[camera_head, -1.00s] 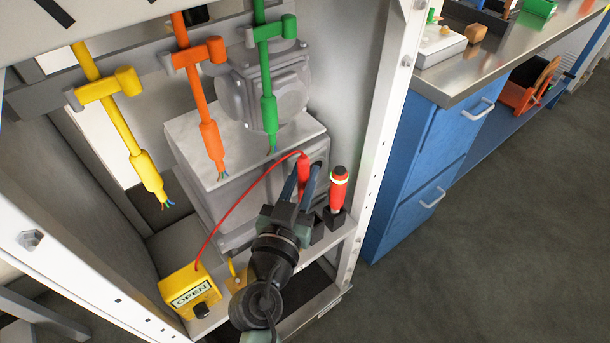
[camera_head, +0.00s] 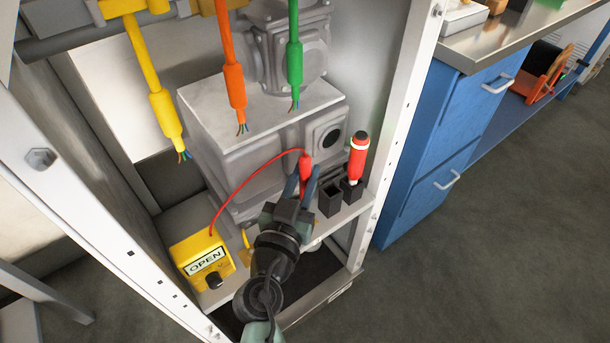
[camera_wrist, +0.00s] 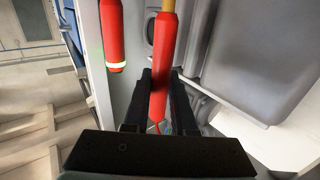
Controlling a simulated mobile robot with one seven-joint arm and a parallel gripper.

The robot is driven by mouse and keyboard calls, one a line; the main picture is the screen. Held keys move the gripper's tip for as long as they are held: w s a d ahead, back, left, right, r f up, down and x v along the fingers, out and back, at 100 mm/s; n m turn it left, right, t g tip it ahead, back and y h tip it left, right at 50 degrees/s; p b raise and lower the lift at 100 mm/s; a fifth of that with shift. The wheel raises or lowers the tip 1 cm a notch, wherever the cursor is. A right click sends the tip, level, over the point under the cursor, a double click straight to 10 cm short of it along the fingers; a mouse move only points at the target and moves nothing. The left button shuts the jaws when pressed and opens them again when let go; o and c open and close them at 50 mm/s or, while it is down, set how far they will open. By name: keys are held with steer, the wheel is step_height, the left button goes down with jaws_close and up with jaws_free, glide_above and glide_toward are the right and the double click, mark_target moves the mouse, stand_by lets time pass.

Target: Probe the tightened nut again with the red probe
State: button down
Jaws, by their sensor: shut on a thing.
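My gripper (camera_head: 302,187) is shut on the red probe (camera_head: 305,166), which stands between its fingers above the shelf. A red cable runs from the probe to the yellow box (camera_head: 203,262), whose display reads "OPEN". In the wrist view my gripper (camera_wrist: 160,85) holds the red probe (camera_wrist: 161,60), and its yellowish tip points away from me. A second red tool with a white band (camera_head: 358,160) stands in a black holder at the shelf's right; it also shows in the wrist view (camera_wrist: 113,35). I cannot make out the nut in either view.
An empty black holder (camera_head: 330,200) is beside the filled one on the shelf. A grey motor housing (camera_head: 232,130) stands behind my gripper. Yellow (camera_head: 165,115), orange (camera_head: 235,90) and green (camera_head: 293,65) cables hang above it. A white cabinet post (camera_head: 405,110) rises to the right.

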steer(key=shift+f+b, duration=2.05)
steer(key=shift+b, duration=0.1)
steer(key=shift+f, duration=0.15)
steer(key=shift+f+b, duration=0.3)
steer(key=shift+b, duration=0.9)
steer(key=shift+r+p, duration=1.9)
steer(key=shift+r, duration=0.65)
